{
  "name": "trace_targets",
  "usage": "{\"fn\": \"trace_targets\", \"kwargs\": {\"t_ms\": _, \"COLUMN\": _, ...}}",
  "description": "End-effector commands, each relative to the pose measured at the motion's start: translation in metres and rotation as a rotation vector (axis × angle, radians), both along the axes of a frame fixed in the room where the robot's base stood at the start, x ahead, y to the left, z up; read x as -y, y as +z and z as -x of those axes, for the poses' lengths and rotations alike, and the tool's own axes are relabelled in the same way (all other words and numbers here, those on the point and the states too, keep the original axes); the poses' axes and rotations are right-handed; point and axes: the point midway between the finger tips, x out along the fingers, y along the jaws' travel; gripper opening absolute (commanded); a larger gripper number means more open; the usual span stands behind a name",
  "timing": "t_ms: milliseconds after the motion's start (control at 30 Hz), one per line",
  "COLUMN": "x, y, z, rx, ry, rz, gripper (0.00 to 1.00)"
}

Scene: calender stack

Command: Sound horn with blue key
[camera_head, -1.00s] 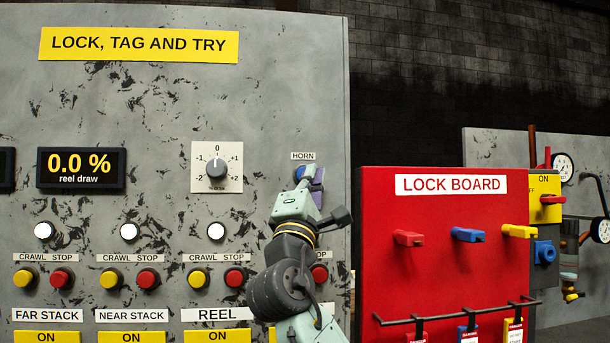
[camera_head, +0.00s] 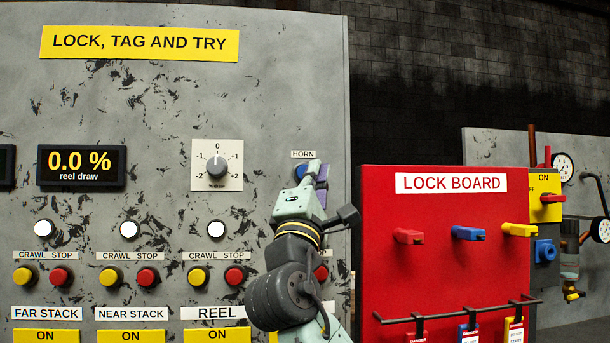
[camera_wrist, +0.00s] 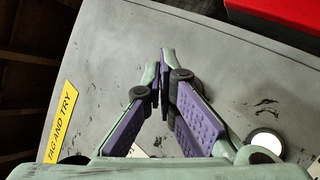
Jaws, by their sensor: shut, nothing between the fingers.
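The blue horn key (camera_head: 301,170) sits on the grey panel just under the HORN label (camera_head: 303,155) in the head view. My gripper (camera_head: 316,170) is shut and empty, its fingertips in front of the key and covering part of it. Whether the tips touch the key cannot be told. In the wrist view my gripper (camera_wrist: 164,62) shows its purple-padded fingers with tips together. The horn key is not visible there.
The red lock board (camera_head: 380,270) stands close to the right of my arm, with red, blue and yellow pegs. A dial (camera_head: 217,171) and several CRAWL and STOP buttons are on the grey panel (camera_head: 270,100) to the left.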

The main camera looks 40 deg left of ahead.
Motion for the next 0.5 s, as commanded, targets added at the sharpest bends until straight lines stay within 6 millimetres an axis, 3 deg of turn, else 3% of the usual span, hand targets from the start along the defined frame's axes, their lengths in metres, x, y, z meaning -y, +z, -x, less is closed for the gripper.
{"fn": "trace_targets", "kwargs": {"t_ms": 300, "x": 0.022, "y": -0.001, "z": 0.019, "rx": 0.0, "ry": 0.001, "rz": -0.001, "gripper": 0.0}}
{"fn": "trace_targets", "kwargs": {"t_ms": 500, "x": 0.024, "y": 0.0, "z": 0.021, "rx": 0.0, "ry": 0.001, "rz": -0.001, "gripper": 0.0}}
